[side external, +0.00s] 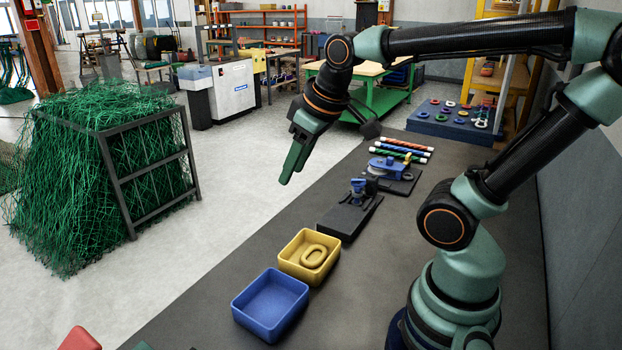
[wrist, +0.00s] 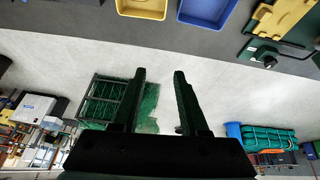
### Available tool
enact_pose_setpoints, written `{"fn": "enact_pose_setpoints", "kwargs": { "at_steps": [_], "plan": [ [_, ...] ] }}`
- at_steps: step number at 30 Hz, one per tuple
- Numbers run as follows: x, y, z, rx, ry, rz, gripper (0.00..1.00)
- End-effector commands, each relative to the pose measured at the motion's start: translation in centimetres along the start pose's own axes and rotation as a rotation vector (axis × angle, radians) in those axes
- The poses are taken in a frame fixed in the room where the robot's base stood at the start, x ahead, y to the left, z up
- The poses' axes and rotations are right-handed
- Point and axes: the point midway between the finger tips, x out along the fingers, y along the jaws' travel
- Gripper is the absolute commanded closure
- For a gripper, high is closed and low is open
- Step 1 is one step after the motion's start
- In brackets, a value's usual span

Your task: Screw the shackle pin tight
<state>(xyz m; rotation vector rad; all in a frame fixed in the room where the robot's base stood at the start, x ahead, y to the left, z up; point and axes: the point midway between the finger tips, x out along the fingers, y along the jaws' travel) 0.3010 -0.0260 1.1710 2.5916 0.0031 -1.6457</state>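My gripper (side external: 290,168) hangs in the air past the left edge of the dark bench, pointing down. In the wrist view its two fingers (wrist: 158,78) stand apart with nothing between them. A small blue fitting (side external: 358,188) stands upright on a black base plate on the bench; it may hold the shackle and its pin, but it is too small to tell. A larger blue fixture (side external: 385,167) sits on another dark plate behind it. My gripper is apart from both, to their left. I cannot make out the pin's thread or seating.
A yellow bin (side external: 293,270) holding an oval yellow link (side external: 314,256) and an empty blue bin (side external: 239,306) stand nearer on the bench. Several striped rods (side external: 402,149) and a blue board (side external: 428,125) with rings lie farther back. Green netting (side external: 90,180) fills a floor rack at left.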

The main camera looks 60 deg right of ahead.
Motion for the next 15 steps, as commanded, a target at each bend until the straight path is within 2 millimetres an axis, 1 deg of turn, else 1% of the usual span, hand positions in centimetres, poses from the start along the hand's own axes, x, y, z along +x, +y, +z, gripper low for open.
{"fn": "enact_pose_setpoints", "kwargs": {
  "at_steps": [1,3,5,7,11,12,14,15],
  "plan": [
    [0.2,1.6,-0.7,-0.016,-0.031,0.014,0.56],
    [0.4,3.9,-1.7,-0.058,-0.075,0.029,0.56],
    [0.6,6.1,-2.4,-0.095,-0.111,0.037,0.56],
    [1.0,8.7,-3.0,-0.136,-0.155,0.039,0.56],
    [2.0,13.8,-3.5,-0.210,-0.234,0.025,0.56],
    [2.3,15.4,-3.5,-0.233,-0.255,0.018,0.56],
    [2.9,17.9,-3.2,-0.265,-0.288,0.001,0.56],
    [3.3,19.6,-2.9,-0.287,-0.309,-0.012,0.56]
  ]
}}
